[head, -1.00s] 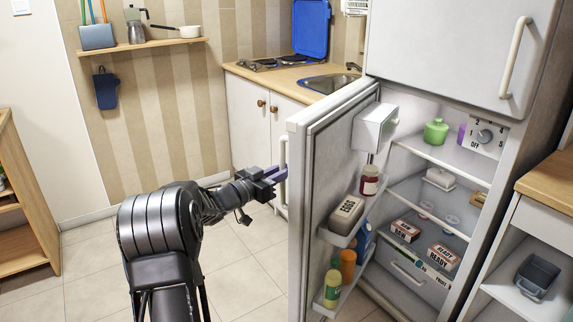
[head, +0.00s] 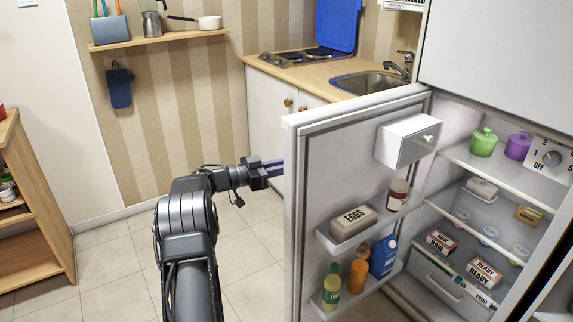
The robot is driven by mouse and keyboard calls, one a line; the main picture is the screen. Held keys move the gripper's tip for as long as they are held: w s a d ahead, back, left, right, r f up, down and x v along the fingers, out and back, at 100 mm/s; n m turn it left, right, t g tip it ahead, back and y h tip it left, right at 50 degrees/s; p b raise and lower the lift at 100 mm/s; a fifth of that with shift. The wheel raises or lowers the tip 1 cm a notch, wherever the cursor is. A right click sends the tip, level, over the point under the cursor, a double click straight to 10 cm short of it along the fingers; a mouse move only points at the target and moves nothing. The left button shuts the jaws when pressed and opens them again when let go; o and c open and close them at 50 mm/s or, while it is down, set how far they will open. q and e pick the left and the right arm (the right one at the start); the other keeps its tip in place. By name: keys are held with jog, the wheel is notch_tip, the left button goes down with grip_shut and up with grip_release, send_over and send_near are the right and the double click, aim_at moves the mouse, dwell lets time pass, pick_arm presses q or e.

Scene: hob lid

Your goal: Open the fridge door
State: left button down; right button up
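The white fridge door (head: 335,160) stands wide open, its inner side facing me, with shelves of bottles and an egg box. The fridge interior (head: 470,205) shows at the right. My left gripper (head: 272,168) is at the door's outer side, beside its free edge. Its fingertips run behind that edge, so I cannot see whether they are closed on anything. The door's handle is hidden behind the door. My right gripper is out of view.
A counter (head: 325,70) with a hob and sink stands behind the door. A wooden shelf unit (head: 30,215) is at the left. A wall shelf (head: 158,40) holds kitchenware. The tiled floor (head: 115,265) left of my arm is clear.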

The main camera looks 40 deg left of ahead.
pick_arm(q)
jog(key=shift+w+a, duration=0.15)
jog(key=c, duration=1.6)
grip_release()
jog(key=shift+c, duration=0.2)
jog(key=v, duration=0.7)
jog(key=shift+s+a+b, duration=0.15)
jog(key=shift+s+b, duration=0.15)
jog(key=shift+s, duration=0.05)
jog(key=shift+f, duration=0.1)
